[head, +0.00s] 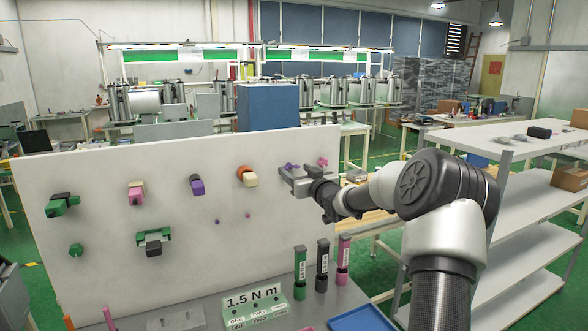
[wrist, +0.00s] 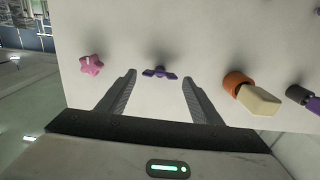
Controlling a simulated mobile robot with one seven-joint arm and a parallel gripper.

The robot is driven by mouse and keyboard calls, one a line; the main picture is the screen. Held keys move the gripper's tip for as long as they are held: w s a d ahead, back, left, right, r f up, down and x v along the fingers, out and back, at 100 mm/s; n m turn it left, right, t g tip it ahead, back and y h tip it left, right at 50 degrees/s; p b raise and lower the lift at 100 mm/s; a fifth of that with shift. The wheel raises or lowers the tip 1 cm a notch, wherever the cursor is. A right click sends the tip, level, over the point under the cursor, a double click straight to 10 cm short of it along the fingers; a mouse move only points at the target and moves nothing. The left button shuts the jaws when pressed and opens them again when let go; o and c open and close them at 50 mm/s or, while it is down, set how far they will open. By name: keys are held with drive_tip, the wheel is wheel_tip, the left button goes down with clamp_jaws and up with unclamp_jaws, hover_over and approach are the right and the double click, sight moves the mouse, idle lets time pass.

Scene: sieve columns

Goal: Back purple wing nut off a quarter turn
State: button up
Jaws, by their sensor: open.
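The purple wing nut (wrist: 159,72) sits on the white upright panel, its two wings lying about level in the wrist view. It also shows in the head view (head: 291,166), just above my gripper and partly hidden by it. My gripper (wrist: 159,86) is open, with one finger on each side of the wing nut in the wrist view. Nothing is between the fingers short of the wing nut, and I see no contact. In the head view my gripper (head: 287,176) is close to the panel.
A pink star knob (wrist: 90,65) is left of the wing nut in the wrist view, and an orange knob with a cream block (wrist: 252,95) is right. The white panel (head: 100,180) carries several other fittings. A 1.5 N m sign (head: 254,303) stands on the bench below.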

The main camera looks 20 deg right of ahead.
sight(291, 167)
drive_tip(key=shift+w, duration=1.1)
drive_tip(key=c, duration=1.1)
drive_tip(key=shift+o, duration=0.2)
drive_tip(key=shift+f+b, duration=0.15)
drive_tip(key=shift+b, duration=0.15)
